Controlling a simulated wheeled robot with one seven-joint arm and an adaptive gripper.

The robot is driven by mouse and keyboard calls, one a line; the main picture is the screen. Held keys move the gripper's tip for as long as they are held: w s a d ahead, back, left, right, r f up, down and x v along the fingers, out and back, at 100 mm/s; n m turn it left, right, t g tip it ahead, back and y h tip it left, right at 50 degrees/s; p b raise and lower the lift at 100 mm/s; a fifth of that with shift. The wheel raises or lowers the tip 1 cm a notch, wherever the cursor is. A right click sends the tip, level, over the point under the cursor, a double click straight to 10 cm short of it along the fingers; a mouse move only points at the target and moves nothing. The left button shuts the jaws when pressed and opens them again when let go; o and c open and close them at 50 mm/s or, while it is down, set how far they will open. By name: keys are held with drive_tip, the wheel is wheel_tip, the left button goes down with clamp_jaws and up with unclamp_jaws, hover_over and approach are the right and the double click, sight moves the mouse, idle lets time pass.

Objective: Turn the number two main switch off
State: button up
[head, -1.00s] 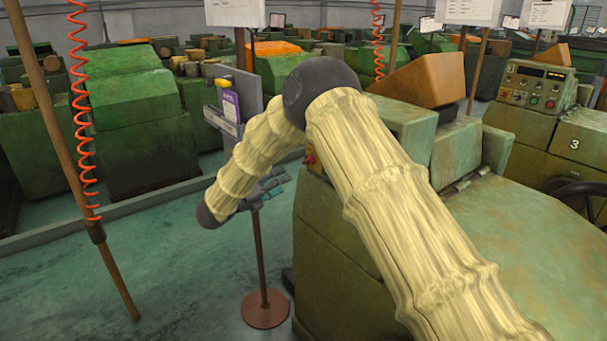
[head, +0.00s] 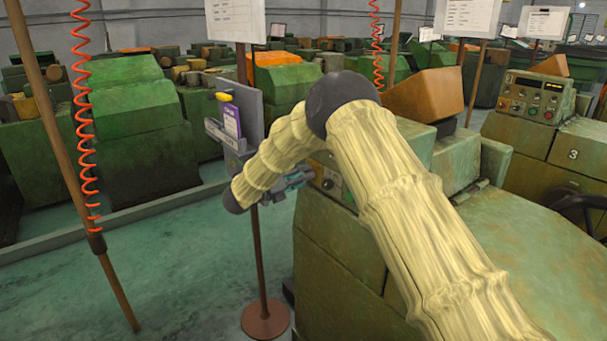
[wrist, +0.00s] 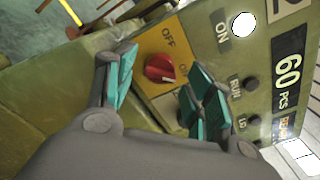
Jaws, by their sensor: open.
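The main switch is a red rotary knob (wrist: 160,68) on a yellow plate (wrist: 150,41) in the wrist view. "OFF" is printed above it, and another label beside it is partly hidden by a finger. I cannot tell which mark the knob points to. A partly cut-off "2" plate (wrist: 287,8) shows at the top right. My gripper (wrist: 165,72) is open, its teal-padded fingers on either side of the knob in the picture; contact cannot be told. In the head view, my gripper (head: 296,179) is beside the green machine's control panel (head: 328,181), partly hidden by my arm.
The panel also has an "ON" lamp (wrist: 243,24), black buttons (wrist: 250,84) and a "60 PCS" display (wrist: 288,82). In the head view, a stand with a grey board (head: 249,105) is just left of my gripper. Machine 3 (head: 535,98) stands at right. Floor at left is open.

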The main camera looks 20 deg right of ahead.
drive_tip(key=shift+w+d, duration=0.15)
drive_tip(key=shift+d, duration=0.25)
drive_tip(key=c, duration=1)
drive_tip(key=shift+f+n+b, duration=0.1)
drive_tip(key=shift+n+b, duration=0.2)
drive_tip(key=shift+b, duration=0.05)
drive_tip(key=shift+n+b, duration=1.15)
drive_tip(key=shift+n, duration=7.45)
